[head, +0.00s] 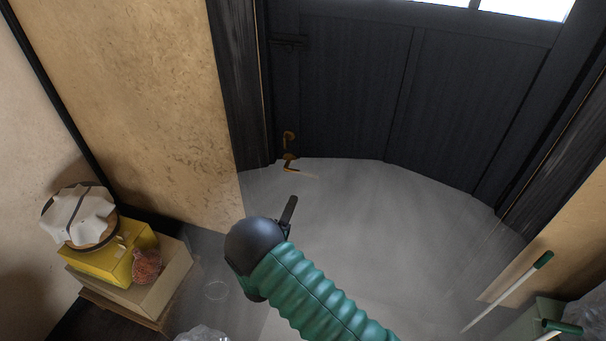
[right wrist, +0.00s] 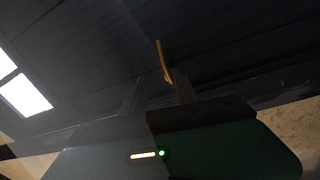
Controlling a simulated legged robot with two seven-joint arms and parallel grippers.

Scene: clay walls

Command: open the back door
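The back door (head: 345,90) is dark wood panelling in a dark frame, and it looks closed. Its brass-coloured handle (head: 289,140) is low at the door's left side in the head view. My right gripper (head: 289,212) is in front of the handle and apart from it; the round wrist hides part of it. In the right wrist view, the two fingers of the right gripper (right wrist: 157,90) stand apart with nothing held. The handle (right wrist: 162,62) shows beyond the gap between them, against the dark door (right wrist: 225,45). My left gripper is not in view.
Stacked boxes (head: 152,290) stand at the lower left, with a yellow box (head: 88,266) and a cloth-covered round item (head: 78,216) on top. Green-tipped sticks (head: 510,290) are at the lower right. The grey floor (head: 390,225) before the door is clear.

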